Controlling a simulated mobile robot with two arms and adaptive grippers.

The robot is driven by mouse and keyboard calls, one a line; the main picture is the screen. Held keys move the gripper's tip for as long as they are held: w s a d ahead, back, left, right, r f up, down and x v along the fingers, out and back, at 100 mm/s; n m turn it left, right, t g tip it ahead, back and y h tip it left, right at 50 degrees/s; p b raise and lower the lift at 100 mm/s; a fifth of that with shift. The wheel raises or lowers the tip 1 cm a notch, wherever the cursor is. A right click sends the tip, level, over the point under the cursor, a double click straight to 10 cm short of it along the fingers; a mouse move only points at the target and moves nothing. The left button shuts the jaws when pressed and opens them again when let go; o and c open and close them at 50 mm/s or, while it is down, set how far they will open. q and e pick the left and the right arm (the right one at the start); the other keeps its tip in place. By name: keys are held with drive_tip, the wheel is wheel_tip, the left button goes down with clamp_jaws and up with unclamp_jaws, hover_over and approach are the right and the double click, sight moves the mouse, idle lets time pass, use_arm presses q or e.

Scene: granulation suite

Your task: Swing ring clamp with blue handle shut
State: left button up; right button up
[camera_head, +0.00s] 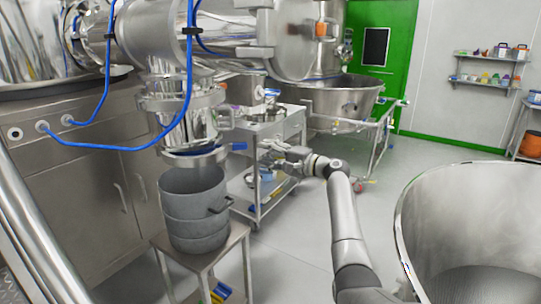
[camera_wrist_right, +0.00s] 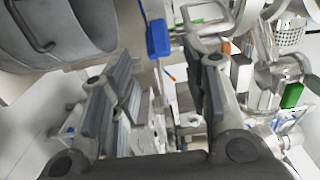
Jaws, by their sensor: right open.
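The ring clamp (camera_head: 190,159) is a steel band around the lower end of the vertical steel outlet, left of centre in the head view. Its blue handle (camera_head: 239,146) sticks out to the right. The handle also shows in the wrist view (camera_wrist_right: 158,38), upright beyond my fingers and near the gap between them. My right gripper (camera_head: 268,153) is just right of the handle, apart from it. In the wrist view its two grey-padded fingers (camera_wrist_right: 160,92) are spread with nothing between them. Whether the clamp's ends meet is too small to tell. My left gripper is not in view.
A grey stacked drum (camera_head: 193,205) stands on a small steel table (camera_head: 243,232) directly below the outlet. A steel cart (camera_head: 293,127) is behind my right gripper. A large steel bowl (camera_head: 470,210) fills the lower right. Blue hoses (camera_head: 108,75) hang at the left.

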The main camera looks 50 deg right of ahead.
drive_tip(key=shift+s+d, duration=0.1)
drive_tip(key=shift+s, duration=0.45)
